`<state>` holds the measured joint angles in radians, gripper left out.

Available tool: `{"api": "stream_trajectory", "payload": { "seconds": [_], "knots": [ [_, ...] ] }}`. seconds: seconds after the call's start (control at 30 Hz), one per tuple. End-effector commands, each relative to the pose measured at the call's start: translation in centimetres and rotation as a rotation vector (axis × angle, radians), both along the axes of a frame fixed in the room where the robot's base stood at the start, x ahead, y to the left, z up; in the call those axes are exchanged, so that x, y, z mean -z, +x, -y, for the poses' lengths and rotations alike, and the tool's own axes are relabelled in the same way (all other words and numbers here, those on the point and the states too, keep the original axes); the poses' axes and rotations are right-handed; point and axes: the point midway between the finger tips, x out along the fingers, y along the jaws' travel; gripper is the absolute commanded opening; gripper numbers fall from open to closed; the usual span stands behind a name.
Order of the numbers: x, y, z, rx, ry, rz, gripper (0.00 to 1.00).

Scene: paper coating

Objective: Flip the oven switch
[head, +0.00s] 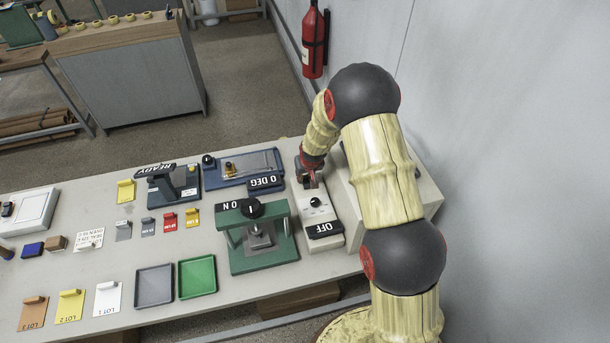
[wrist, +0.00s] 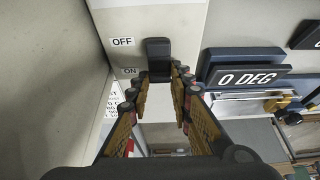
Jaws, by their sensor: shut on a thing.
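In the head view my gripper (head: 311,179) is over the far end of a narrow pale control box (head: 318,213) with a black knob. The black sign (head: 325,229) on its near end reads OFF. The switch is hidden by my arm in the head view.
A large grey box (head: 429,203) stands right of the control box, partly behind my arm. A green press (head: 262,243) with an ON sign and a blue device with a 0 DEG sign (head: 266,183) stand close on the left. The wall is at right.

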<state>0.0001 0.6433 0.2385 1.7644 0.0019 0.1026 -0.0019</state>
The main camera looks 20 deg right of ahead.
Motion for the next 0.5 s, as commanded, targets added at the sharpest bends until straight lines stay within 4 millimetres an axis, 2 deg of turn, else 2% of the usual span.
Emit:
{"api": "stream_trajectory", "payload": {
  "seconds": [0.27,0.5],
  "knots": [
    [0.06,0.21,-0.01,0.0,0.0,-0.031,0.0],
    [0.33,0.75,0.0,0.0,0.0,-0.17,0.0]
  ]
}}
